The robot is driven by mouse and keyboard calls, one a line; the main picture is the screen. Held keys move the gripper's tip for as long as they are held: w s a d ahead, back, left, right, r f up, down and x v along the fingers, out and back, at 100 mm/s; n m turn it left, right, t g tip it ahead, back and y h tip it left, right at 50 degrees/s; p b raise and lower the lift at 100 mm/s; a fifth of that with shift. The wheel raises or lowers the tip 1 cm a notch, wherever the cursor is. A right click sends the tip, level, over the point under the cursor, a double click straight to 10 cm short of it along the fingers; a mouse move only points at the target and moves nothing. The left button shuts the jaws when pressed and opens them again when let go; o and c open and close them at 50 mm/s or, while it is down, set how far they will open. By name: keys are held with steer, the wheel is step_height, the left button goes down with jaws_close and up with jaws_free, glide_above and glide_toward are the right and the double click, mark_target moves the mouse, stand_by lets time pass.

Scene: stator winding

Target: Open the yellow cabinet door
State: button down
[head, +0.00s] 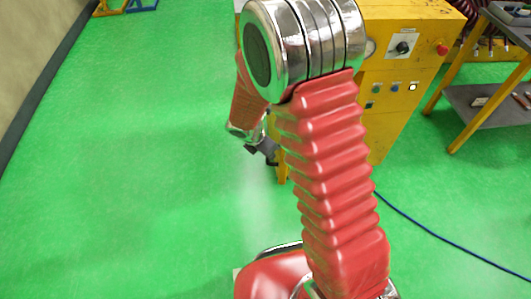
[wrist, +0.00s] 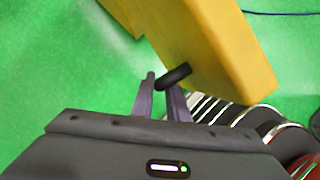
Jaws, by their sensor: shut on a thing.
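The yellow cabinet (head: 400,60) stands behind my arm in the head view, its front partly hidden by the arm. In the wrist view, a yellow panel of it (wrist: 225,50) fills the upper middle, with a short black handle (wrist: 176,75) at its near side. My gripper (wrist: 161,88) has its two fingers at this handle and is shut on it. In the head view my gripper (head: 257,148) shows small and dark, low beside the cabinet's left side. How far the door stands open cannot be told.
The cabinet's upper face carries knobs and a red button (head: 442,48). A yellow-legged table (head: 477,105) stands at the right. A blue cable (head: 430,229) lies on the green floor at the lower right. The floor on the left is clear.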

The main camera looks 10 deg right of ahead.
steer(key=shift+w+r, duration=0.2)
steer(key=shift+w, duration=0.15)
steer(key=c, duration=1.8)
jaws_free()
steer(key=shift+o, duration=0.2)
steer(key=shift+s, duration=0.1)
steer(key=v, duration=1.3)
steer(key=shift+a+r, duration=0.15)
steer(key=shift+r, duration=0.1)
